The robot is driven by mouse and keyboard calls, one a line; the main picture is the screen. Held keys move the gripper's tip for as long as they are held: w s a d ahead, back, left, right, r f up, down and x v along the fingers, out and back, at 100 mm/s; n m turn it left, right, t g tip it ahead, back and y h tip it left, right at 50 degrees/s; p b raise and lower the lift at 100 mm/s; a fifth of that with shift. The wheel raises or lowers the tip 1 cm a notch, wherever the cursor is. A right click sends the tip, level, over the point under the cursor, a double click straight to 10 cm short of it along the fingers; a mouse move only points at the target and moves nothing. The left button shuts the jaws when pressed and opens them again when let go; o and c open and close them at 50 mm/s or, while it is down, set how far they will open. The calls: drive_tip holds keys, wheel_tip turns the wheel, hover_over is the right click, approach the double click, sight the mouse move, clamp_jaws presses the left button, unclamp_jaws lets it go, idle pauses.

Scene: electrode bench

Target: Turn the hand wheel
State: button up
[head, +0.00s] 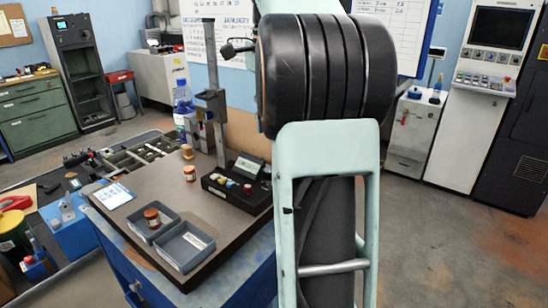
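No hand wheel can be made out for certain in the head view. A grey upright stand (212,106) rises at the back of the bench. A small dark rounded part (229,50) sticks out near the top of the stand, against my arm's outline. I cannot tell whether it is a wheel, a knob or something else. My gripper is not in view. My own arm fills the middle of the picture and hides what lies behind it, including the right side of the bench.
The bench top (128,207) holds two grey trays (185,246), a black box (222,190) with coloured parts, small brown-lidded jars (189,173) and a white card (113,196). A water bottle (183,105) stands behind. The floor (440,240) at right is clear.

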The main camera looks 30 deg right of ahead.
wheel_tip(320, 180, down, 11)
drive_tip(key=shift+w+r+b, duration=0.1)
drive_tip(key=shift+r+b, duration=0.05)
drive_tip(key=shift+b, duration=0.85)
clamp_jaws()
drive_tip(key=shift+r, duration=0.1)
